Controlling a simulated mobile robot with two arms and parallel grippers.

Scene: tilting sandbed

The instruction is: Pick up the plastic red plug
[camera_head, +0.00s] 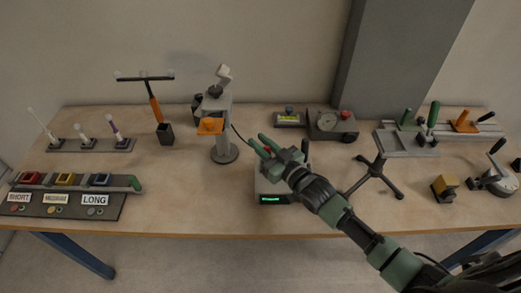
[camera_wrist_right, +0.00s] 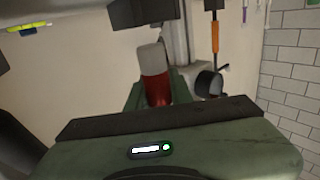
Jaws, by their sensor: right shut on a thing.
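The red plug (camera_wrist_right: 157,90) shows in the right wrist view as a red cylinder with a pale grey end. It sits between the green fingers of my right gripper (camera_wrist_right: 158,95), which are shut on it. In the head view my right gripper (camera_head: 262,143) is above the middle of the table, just right of the grey stand with the orange part. The plug cannot be made out there; the gripper hides it. My left gripper is not in view.
Below the gripper is a scale-like device with a green display (camera_head: 273,199). The grey stand (camera_head: 222,135) is close on its left, a tripod tray (camera_head: 405,145) on its right. A grey box with a dial (camera_head: 330,124) is behind.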

